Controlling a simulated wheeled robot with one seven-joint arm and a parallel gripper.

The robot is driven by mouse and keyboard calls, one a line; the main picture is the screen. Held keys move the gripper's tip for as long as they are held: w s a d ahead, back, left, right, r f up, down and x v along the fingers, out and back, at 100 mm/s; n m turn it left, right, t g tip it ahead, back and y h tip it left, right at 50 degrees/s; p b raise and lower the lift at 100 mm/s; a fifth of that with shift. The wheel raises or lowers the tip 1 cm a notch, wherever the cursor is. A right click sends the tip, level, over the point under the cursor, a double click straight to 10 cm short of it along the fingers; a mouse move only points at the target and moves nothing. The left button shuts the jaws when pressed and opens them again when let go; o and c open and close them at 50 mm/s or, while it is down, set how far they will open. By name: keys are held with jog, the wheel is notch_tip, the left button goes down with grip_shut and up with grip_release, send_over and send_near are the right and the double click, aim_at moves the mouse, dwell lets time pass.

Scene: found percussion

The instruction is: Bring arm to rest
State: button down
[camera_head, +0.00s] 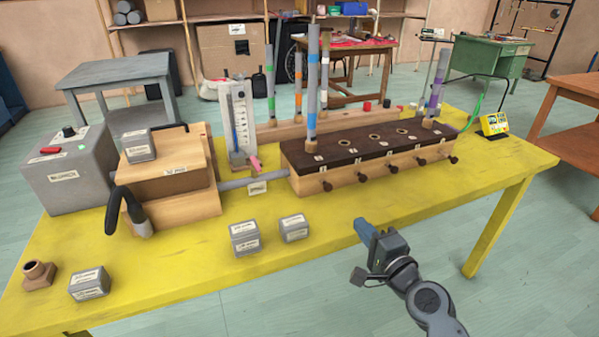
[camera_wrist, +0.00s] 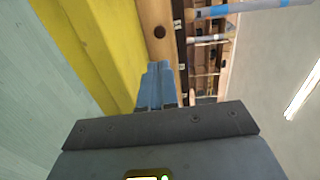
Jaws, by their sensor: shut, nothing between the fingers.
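My gripper (camera_head: 364,229) hangs in the air at the front right of the yellow table (camera_head: 345,235), near its front edge. Its blue fingers are together and hold nothing. In the wrist view the closed fingers (camera_wrist: 157,85) point towards the wooden box with dark knobs (camera_wrist: 160,32). In the head view that box (camera_head: 370,170) stands behind my gripper, clear of it. Grey and coloured pipes rise from the box. My arm reaches in from the lower right.
Small grey labelled blocks (camera_head: 245,238) stand left of my gripper. A grey machine (camera_head: 70,170), wooden box (camera_head: 180,165), gauge (camera_head: 238,125) and brown fitting (camera_head: 38,275) occupy the table's left half. A yellow device (camera_head: 494,124) sits at its right end.

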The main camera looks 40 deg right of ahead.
jog(key=s+a+f+n+g+y, duration=0.1)
jog(key=s+a+f+n+y, duration=0.1)
jog(key=s+a+n, duration=1)
jog(key=s+a+r+n+y, duration=0.1)
jog(key=s+a+r+n, duration=0.3)
jog(key=s, duration=0.5)
jog(key=s+a+r+n+y, duration=0.2)
jog(key=s+a+r+n, duration=0.2)
jog(key=s, duration=0.6)
notch_tip(320, 180, up, 2)
jog(key=shift+a+n+g, duration=0.3)
jog(key=shift+a+n, duration=0.05)
jog(key=shift+n, duration=0.35)
dwell(0.7)
